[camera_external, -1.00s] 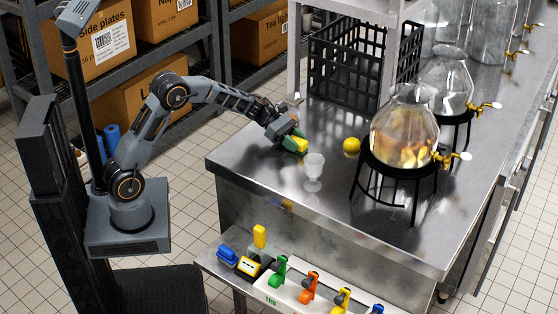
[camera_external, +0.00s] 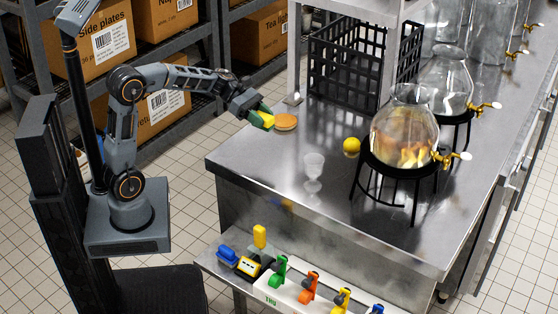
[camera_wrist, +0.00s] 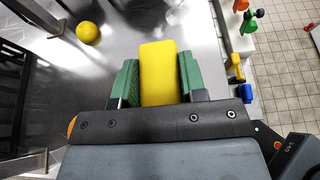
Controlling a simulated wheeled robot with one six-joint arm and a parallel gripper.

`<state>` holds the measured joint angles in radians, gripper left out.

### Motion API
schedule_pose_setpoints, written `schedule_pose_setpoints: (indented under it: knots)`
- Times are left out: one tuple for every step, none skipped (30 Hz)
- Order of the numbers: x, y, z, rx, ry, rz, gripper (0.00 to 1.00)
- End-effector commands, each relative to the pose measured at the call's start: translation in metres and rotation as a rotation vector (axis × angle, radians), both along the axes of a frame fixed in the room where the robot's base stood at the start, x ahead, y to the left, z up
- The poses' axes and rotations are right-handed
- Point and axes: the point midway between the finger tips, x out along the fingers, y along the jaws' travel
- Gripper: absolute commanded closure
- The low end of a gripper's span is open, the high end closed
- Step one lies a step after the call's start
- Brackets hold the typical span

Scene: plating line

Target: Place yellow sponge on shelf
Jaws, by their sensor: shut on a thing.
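The yellow sponge (camera_wrist: 159,72) is between the green finger pads of my gripper (camera_wrist: 160,80) in the wrist view. In the external view my gripper (camera_external: 260,117) is shut on the sponge (camera_external: 267,120) and holds it above the left back edge of the steel counter (camera_external: 255,160). A low shelf (camera_external: 212,262) juts out below the counter's front and carries several coloured items. Which shelf the task means, I cannot tell from the frames.
A round orange-brown item (camera_external: 286,122) lies on the counter beside my gripper. A yellow ball (camera_external: 351,145), a clear glass (camera_external: 313,168) and a glass dispenser on a black stand (camera_external: 408,175) stand further right. A black crate (camera_external: 345,70) is behind.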

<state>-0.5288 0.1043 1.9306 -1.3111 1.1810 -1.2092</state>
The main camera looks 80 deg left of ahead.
Motion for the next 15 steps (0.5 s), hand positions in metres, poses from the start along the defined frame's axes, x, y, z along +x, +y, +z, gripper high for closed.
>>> schedule_pose_setpoints:
  knots:
    - [-0.007,-0.001,0.003,0.001,-0.001,0.001,0.87]
    - [-0.010,-0.001,0.005,0.002,-0.002,0.001,0.87]
    - [-0.014,-0.002,0.006,0.001,-0.001,-0.001,0.87]
    - [-0.017,-0.002,0.007,0.001,-0.001,-0.005,0.87]
    - [-0.018,-0.001,0.008,0.001,-0.001,-0.008,0.87]
    - [-0.017,0.001,0.011,0.001,-0.002,-0.002,0.87]
    - [-0.014,0.003,0.014,0.000,-0.002,0.014,0.87]
    - [-0.011,0.006,0.016,0.002,-0.002,0.043,0.87]
    - [-0.007,0.009,0.015,0.000,0.000,0.087,0.87]
    - [-0.004,0.012,0.014,-0.001,0.001,0.125,0.87]
    - [-0.001,0.013,0.012,-0.002,0.003,0.162,0.87]
    - [0.005,0.013,0.008,-0.002,0.005,0.214,0.87]
    - [0.008,0.013,0.003,-0.002,0.006,0.257,0.87]
    - [0.011,0.011,-0.003,-0.004,0.010,0.301,0.87]
    - [0.014,0.009,-0.013,-0.005,0.012,0.354,0.87]
